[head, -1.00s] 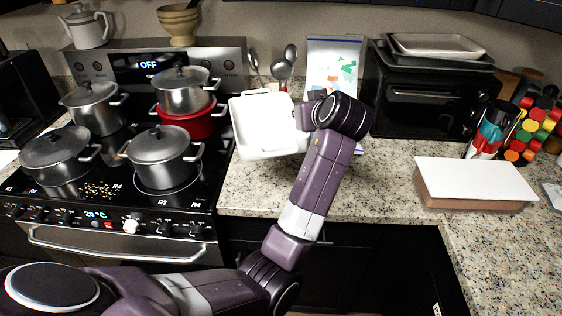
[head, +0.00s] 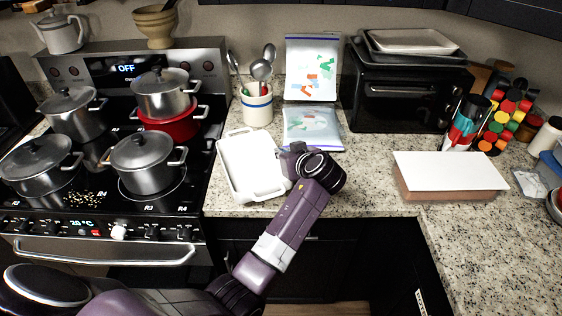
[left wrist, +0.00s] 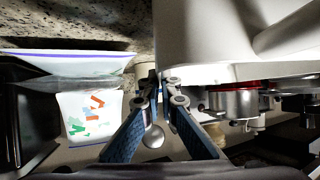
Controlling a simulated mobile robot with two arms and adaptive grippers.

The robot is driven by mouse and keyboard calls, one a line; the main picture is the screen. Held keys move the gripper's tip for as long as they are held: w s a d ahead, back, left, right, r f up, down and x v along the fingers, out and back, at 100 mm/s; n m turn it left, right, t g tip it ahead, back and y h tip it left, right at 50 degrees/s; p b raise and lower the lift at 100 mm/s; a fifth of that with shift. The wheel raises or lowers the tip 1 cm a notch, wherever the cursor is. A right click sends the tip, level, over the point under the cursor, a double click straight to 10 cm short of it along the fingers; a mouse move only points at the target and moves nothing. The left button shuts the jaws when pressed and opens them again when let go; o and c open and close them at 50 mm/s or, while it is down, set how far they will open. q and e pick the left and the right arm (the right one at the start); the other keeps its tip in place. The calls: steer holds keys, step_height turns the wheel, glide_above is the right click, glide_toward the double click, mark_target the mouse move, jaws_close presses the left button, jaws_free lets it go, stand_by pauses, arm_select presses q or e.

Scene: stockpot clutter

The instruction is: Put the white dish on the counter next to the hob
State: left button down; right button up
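The white dish (head: 248,168) is a rectangular baking dish with a handle at its near right side. In the head view it lies nearly level over the strip of counter (head: 330,190) just right of the hob (head: 150,200), close to the hob's edge. Whether it touches the counter I cannot tell. My left gripper (head: 288,170) is at the dish's right side, its fingers mostly hidden by my wrist. In the left wrist view the fingertips (left wrist: 161,80) are close together on the edge of the dish (left wrist: 215,35). My right gripper is not in view.
Several pots, such as the front right pot (head: 147,162), stand on the hob. Behind the dish are a utensil crock (head: 257,108) and two plastic bags, one flat (head: 312,128), one upright (head: 311,68). A toaster oven (head: 400,95) and white-topped box (head: 450,172) stand right.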

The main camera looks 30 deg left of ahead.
arm_select(q)
step_height(320, 180, down, 4)
steer(key=shift+f+p, duration=0.15)
steer(key=shift+p, duration=0.2)
steer(key=c, duration=2.2)
jaws_free()
steer(key=shift+o, duration=0.2)
